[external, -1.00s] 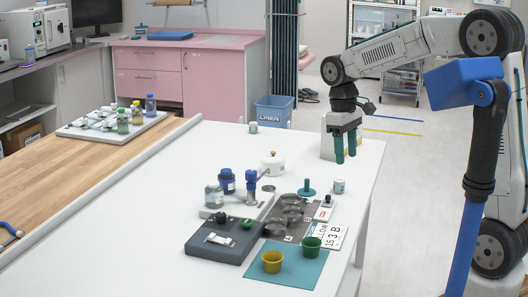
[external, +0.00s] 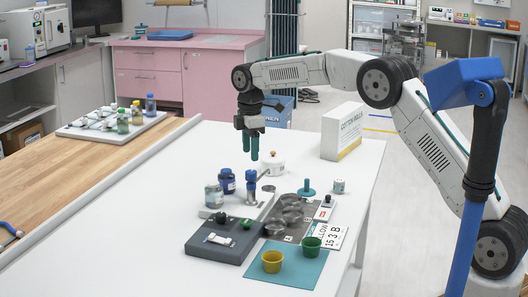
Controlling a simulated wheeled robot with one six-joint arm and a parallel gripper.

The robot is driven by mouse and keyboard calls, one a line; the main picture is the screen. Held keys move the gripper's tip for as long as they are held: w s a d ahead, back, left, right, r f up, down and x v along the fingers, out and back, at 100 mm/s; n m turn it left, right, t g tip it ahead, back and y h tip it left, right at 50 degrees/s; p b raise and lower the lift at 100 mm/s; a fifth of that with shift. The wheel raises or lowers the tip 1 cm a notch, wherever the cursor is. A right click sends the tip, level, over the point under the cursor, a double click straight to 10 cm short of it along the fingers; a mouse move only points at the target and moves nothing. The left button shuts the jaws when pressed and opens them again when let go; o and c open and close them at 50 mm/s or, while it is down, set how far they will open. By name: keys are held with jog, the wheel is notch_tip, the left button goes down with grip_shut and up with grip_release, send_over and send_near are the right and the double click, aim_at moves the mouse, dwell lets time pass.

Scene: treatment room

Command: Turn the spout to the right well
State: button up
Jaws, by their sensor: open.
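A small fixture with a blue upright post (external: 251,182) stands on a light base on the white table. A thin grey arm, which looks like the spout (external: 261,175), reaches from its top toward the upper right. Several round grey metal cups (external: 290,215), possibly the wells, sit on a dark board to the right of the post; I cannot tell which is the right well. My gripper (external: 246,160) points down just above and behind the blue post. Its teal fingers are open and hold nothing. It appears apart from the spout, though the depth is hard to judge.
A cotton rolls box (external: 342,131) stands at the back right.

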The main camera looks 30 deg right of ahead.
aim_at(251, 171)
notch_tip(251, 171, down, 7)
jog(key=shift+r, duration=0.1)
dwell(0.3)
grip_shut()
